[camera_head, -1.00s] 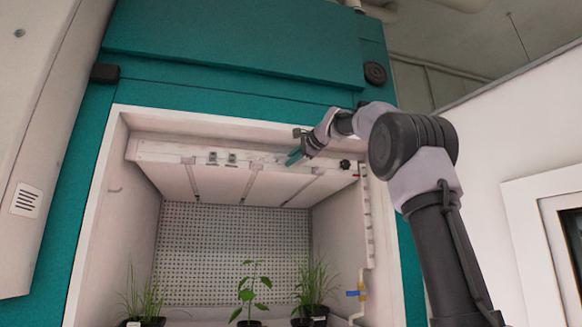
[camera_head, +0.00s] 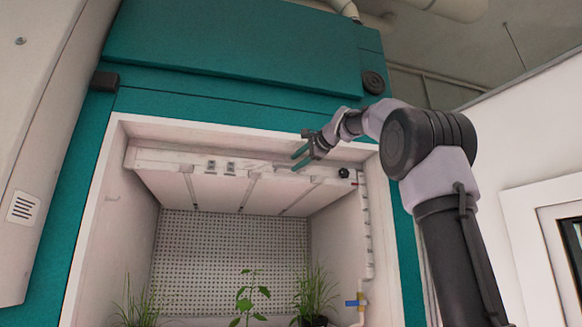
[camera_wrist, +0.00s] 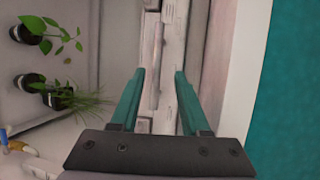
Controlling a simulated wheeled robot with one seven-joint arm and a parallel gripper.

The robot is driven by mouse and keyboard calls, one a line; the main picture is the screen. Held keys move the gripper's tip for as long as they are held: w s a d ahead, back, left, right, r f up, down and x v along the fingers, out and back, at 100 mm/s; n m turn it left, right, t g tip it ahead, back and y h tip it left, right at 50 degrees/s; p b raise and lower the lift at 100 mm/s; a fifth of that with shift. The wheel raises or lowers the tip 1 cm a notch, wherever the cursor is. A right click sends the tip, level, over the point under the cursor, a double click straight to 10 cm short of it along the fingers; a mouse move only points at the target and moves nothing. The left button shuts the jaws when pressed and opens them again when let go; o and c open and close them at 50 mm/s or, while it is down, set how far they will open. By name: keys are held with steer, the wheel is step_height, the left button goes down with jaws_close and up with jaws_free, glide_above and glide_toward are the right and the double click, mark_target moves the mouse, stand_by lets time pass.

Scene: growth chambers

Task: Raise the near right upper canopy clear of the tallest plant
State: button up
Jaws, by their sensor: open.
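The upper canopy (camera_head: 215,192) is a white slatted panel with a front rail, level under the top of the open chamber. A leafy plant (camera_head: 247,296) stands below it in the middle, its top well below the canopy. My gripper (camera_head: 300,159) is open at the right part of the front rail, its teal fingers pointing left. In the wrist view, my open fingers (camera_wrist: 159,76) have the whitish rail (camera_wrist: 172,45) between them in the picture. I cannot tell whether they touch it. Nothing is held.
Grassy plants stand at left (camera_head: 137,308) and right (camera_head: 315,292); the wrist view shows dark pots (camera_wrist: 60,98). A black knob (camera_head: 344,172) sits at the rail's right end. A white pipe (camera_head: 368,235) with a blue-handled valve (camera_head: 355,302) runs down the right wall.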

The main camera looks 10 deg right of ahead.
steer(key=v, duration=0.6)
steer(key=shift+s, duration=0.15)
steer(key=shift+d, duration=0.1)
steer(key=s+f+n+g+h, duration=0.1)
steer(key=s+f, duration=0.7)
steer(key=f, duration=0.8)
steer(key=s+f+n+g+h, duration=0.2)
steer(key=s+f+n+g, duration=0.2)
steer(key=s+f, duration=0.5)
steer(key=s+f+n+g+h, duration=0.1)
steer(key=s+f+n, duration=0.4)
steer(key=f, duration=1.8)
steer(key=s+a+g, duration=0.1)
steer(key=s, duration=0.3)
steer(key=shift+f+h, duration=0.3)
steer(key=shift+h, duration=0.1)
steer(key=shift+o, duration=0.3)
